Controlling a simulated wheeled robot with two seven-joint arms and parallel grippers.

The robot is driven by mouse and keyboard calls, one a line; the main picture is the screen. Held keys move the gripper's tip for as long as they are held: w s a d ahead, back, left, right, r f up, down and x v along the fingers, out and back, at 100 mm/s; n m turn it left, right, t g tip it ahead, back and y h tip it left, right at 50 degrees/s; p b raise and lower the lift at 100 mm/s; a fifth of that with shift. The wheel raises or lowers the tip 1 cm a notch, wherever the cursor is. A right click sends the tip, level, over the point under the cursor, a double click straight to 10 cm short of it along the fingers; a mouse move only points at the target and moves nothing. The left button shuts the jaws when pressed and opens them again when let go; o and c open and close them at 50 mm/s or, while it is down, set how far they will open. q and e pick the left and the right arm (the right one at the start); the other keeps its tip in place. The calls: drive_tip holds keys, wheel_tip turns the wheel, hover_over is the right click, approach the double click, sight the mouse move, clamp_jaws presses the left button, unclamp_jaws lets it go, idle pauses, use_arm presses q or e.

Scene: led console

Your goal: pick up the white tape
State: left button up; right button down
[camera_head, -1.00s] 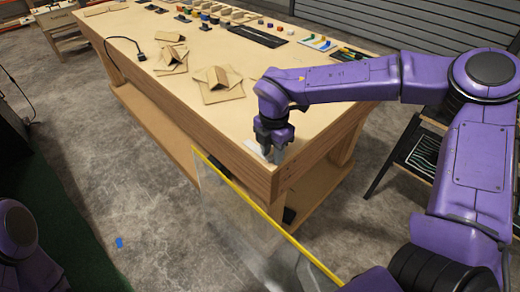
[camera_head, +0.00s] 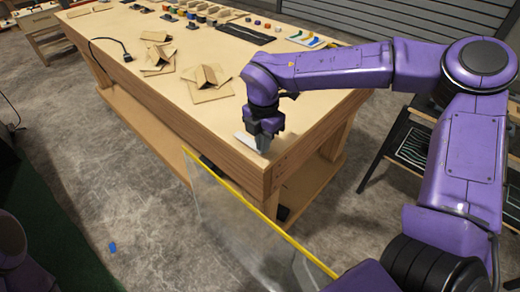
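My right gripper (camera_head: 264,142) points down at the near corner of the wooden workbench (camera_head: 225,118), close to its top. A small flat white piece (camera_head: 246,141) shows right beside the fingers on the bench edge. It is too small and partly hidden to tell whether it is the white tape, or whether the fingers touch it. The gap between the fingers cannot be made out. Several small coloured rolls (camera_head: 257,22) stand at the back of the bench; I cannot pick out a white one for sure. My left gripper is out of view.
Folded cardboard pieces (camera_head: 208,80) lie left of my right gripper, with a black cable (camera_head: 124,50) farther left. A black mat (camera_head: 245,34) and a tray of coloured parts (camera_head: 305,39) lie behind. A clear yellow-edged panel (camera_head: 235,220) stands in front of the bench.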

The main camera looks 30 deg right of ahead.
drive_tip(key=s+r+b, duration=0.1)
drive_tip(key=s+r, duration=1.3)
drive_tip(key=shift+d+r+b, duration=0.25)
drive_tip(key=shift+d+b, duration=0.1)
drive_tip(key=shift+d, duration=0.05)
